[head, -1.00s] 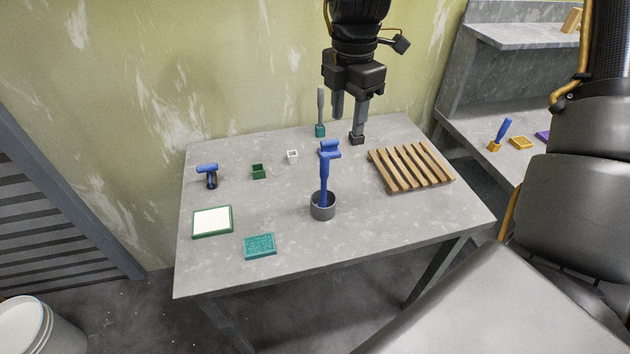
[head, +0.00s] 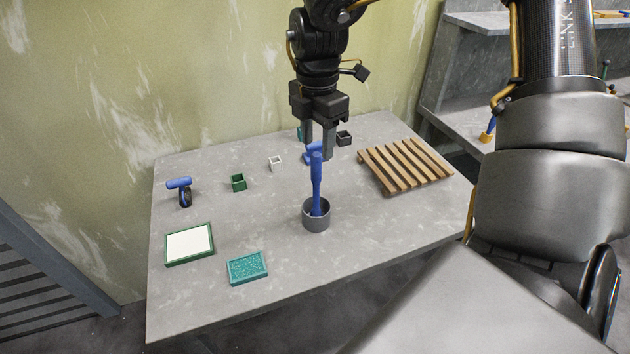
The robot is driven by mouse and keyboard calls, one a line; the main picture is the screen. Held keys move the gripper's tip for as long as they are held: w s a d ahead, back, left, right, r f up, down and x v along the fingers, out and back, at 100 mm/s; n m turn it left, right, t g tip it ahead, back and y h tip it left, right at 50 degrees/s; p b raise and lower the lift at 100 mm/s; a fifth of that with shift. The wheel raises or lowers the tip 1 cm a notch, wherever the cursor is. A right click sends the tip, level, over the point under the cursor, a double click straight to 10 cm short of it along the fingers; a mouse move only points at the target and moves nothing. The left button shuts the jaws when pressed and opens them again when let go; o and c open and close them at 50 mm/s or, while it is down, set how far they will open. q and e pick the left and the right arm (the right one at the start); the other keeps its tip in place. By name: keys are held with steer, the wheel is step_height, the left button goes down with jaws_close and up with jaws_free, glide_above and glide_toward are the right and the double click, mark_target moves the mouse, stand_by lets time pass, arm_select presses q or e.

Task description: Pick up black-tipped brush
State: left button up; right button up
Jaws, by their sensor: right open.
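A blue-handled tool (head: 317,180) stands nearly upright in a grey round pot (head: 316,218) on the table. Its lower end is inside the pot, so I cannot see whether its tip is black. My right gripper (head: 318,152) points down, open, with its fingertips close to the top of the blue handle in the picture. I cannot tell whether they touch or how far behind they are. Another blue piece (head: 311,150) shows partly hidden by the fingers and handle. My left gripper is out of view.
The grey table (head: 370,235) also holds a wooden slatted rack (head: 405,165), a blue roller-like tool (head: 180,189), a green-framed white pad (head: 189,244), a teal block (head: 247,267), and small green (head: 239,183), white (head: 275,163) and black (head: 344,138) boxes. The front middle is clear.

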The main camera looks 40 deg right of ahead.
mark_target(317, 155)
steer(key=shift+w+d+f, duration=0.1)
steer(key=shift+w+f, duration=0.05)
steer(key=shift+f, duration=0.65)
steer(key=shift+w+f, duration=0.1)
steer(key=shift+f, duration=0.65)
steer(key=shift+s+f+p, duration=0.2)
steer(key=shift+f+p, duration=0.15)
steer(key=shift+p, duration=0.2)
steer(key=f, duration=0.1)
steer(key=f+p, duration=0.1)
steer(key=f, duration=0.1)
steer(key=shift+w+d+f, duration=0.1)
steer(key=shift+w+f, duration=0.1)
steer(key=shift+f, duration=0.55)
steer(key=shift+s, duration=0.1)
jaws_close()
steer(key=shift+r, duration=0.15)
